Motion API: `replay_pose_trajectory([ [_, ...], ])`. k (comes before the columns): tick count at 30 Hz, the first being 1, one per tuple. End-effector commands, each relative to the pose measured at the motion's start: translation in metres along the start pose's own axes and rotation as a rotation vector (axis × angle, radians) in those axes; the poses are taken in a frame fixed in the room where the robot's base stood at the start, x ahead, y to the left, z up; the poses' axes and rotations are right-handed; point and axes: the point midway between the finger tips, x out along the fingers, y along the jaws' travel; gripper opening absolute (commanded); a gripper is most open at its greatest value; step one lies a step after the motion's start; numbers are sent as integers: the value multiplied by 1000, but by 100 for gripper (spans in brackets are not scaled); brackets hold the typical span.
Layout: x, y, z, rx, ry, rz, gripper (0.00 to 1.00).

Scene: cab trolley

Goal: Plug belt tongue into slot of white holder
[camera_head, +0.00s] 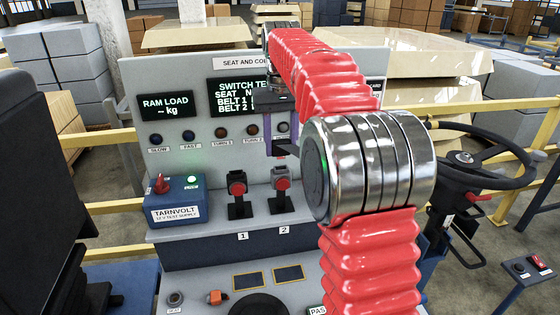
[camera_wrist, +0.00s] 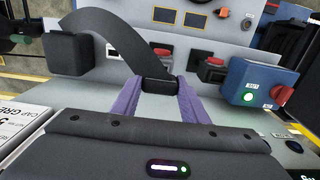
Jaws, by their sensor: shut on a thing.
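My gripper has two purple fingers (camera_wrist: 160,82) and is shut on a black belt tongue (camera_wrist: 160,86) in the wrist view. Grey-black belt webbing (camera_wrist: 118,48) curves from the tongue up to the left. In the head view my gripper (camera_head: 284,146) is in front of the upright panel, above the buckle marked 2, partly hidden by my arm. Two dark buckles with red buttons, buckle 1 (camera_head: 237,190) and buckle 2 (camera_head: 281,188), stand on the console. The tongue is apart from both. I cannot pick out a white holder with certainty.
A blue supply box (camera_head: 174,200) with a red knob stands left of the buckles. The upright panel (camera_head: 190,75) has dark displays and a row of lamps. A steering wheel (camera_head: 475,160) is at the right, and a dark seat (camera_head: 45,170) at the left.

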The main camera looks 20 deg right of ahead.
Motion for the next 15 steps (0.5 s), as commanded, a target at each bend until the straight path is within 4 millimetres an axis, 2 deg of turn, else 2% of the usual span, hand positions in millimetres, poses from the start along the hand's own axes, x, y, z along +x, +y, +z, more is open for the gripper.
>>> replay_pose_trajectory([
  [15, -15, 0, 0, 0, 1, 0, 0],
])
